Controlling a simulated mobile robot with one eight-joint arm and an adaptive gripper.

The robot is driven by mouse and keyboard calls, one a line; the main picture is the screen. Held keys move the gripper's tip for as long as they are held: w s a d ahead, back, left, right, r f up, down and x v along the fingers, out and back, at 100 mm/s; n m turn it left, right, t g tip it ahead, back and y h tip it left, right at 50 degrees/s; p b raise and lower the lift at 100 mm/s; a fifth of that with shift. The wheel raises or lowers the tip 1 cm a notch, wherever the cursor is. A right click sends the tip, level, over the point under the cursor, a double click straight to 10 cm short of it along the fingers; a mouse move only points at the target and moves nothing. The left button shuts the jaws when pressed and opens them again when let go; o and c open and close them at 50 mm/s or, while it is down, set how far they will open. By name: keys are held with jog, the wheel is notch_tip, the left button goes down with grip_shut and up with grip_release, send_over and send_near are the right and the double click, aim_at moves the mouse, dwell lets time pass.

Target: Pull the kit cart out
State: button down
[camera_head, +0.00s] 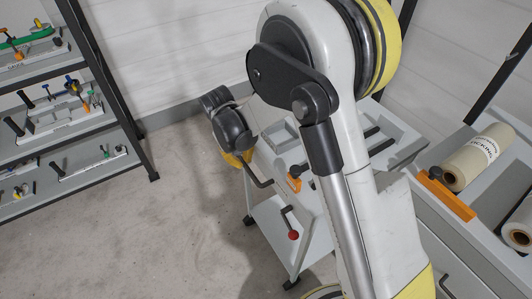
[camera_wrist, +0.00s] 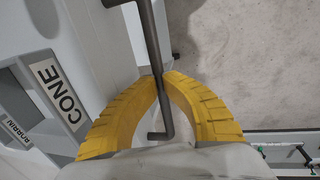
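The kit cart (camera_head: 267,223) is a light grey wheeled cart with an upper tray and a lower shelf. It stands right of centre in the head view, partly hidden behind my arm. A dark bent bar handle (camera_head: 258,182) sticks out from its left side. My gripper (camera_head: 241,158) is at this handle. In the wrist view the yellow fingertips of my gripper (camera_wrist: 162,76) meet on both sides of the dark handle (camera_wrist: 150,35), and its hooked end hangs between the fingers. The cart's labels "CONE" (camera_wrist: 59,92) and "BOBBIN" (camera_wrist: 15,132) show at the left.
A dark shelf rack (camera_head: 108,95) with tools stands at the left. A grey bench (camera_head: 458,245) with rolls (camera_head: 478,158) is at the right. Bare concrete floor (camera_head: 170,220) lies left of the cart.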

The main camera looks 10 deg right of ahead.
jog(key=a, duration=0.1)
jog(key=s+a, duration=0.1)
jog(key=a, duration=0.2)
jog(key=shift+s+a, duration=0.25)
jog(key=shift+a, duration=0.05)
jog(key=c, duration=1.4)
grip_release()
jog(key=shift+w+a+f, duration=0.1)
jog(key=shift+a+f, duration=0.05)
jog(key=shift+a, duration=0.05)
jog(key=shift+d, duration=0.1)
jog(key=r, duration=0.4)
jog(key=a+r, duration=0.1)
jog(key=r, duration=0.3)
jog(key=s+a+r, duration=0.1)
jog(key=r, duration=0.3)
